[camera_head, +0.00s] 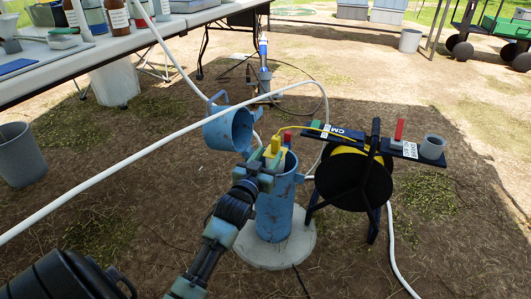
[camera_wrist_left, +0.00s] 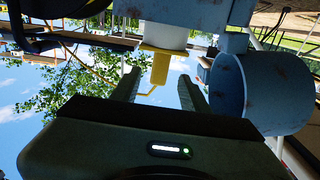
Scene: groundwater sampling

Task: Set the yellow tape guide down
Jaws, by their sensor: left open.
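The yellow tape guide (camera_head: 273,149) is at the top of the blue well casing (camera_head: 276,212), which stands on a round concrete pad (camera_head: 252,250). In the left wrist view the guide (camera_wrist_left: 160,66) sits against the end of a white pipe (camera_wrist_left: 164,35). Its thin bent hook points toward my palm. My left gripper (camera_head: 262,164) is at the casing top. In the wrist view its fingers (camera_wrist_left: 158,88) are spread, one on each side of the hook, with a gap to each. The casing's rim is partly hidden by the gripper. My right gripper is not in view.
The casing's blue lid (camera_head: 229,130) hangs open at the left. A tape reel (camera_head: 350,178) with yellow tape stands close at the right. A white hose (camera_head: 120,168) arcs across the left. A table (camera_head: 135,40) with bottles is at the upper left; a grey bucket (camera_head: 20,155) stands below.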

